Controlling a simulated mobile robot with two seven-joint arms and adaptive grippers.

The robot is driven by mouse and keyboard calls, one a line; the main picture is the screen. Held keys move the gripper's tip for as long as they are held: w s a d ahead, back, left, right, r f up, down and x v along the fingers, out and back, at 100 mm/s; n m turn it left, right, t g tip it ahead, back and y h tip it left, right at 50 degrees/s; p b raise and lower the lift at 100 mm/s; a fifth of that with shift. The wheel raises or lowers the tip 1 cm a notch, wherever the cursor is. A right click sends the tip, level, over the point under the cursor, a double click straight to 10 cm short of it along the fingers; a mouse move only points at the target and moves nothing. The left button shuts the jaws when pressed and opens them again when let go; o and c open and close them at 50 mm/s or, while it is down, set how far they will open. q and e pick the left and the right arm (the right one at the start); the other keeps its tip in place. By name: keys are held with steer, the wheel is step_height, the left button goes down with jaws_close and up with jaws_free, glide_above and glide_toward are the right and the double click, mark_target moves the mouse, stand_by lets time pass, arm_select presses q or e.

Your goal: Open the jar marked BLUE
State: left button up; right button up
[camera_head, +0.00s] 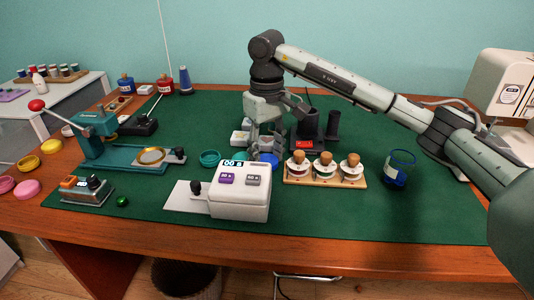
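A blue see-through jar (399,169) with a pale label stands upright on the green mat at the right, its top seemingly uncovered; its lettering is too small to read. A flat blue disc, like a lid (267,160), lies on the mat in the middle, partly behind a white device. My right gripper (266,149) points down just above the disc, its fingers apart; I cannot tell whether they touch it. It is well left of the blue jar. A dark blue labelled jar (126,86) stands at the back left. My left gripper is not in view.
The white device (240,195) is in front of the gripper. A teal press (105,150) is at left. The mat's front right is clear.

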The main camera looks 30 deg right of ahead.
steer(key=shift+f, duration=0.15)
steer(key=o, duration=1.3)
arm_select(q)
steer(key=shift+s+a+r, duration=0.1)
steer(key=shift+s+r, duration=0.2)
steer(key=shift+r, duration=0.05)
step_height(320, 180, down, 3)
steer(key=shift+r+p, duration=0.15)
steer(key=shift+p, duration=0.4)
arm_select(e)
step_height(320, 180, up, 12)
steer(key=shift+r, duration=0.15)
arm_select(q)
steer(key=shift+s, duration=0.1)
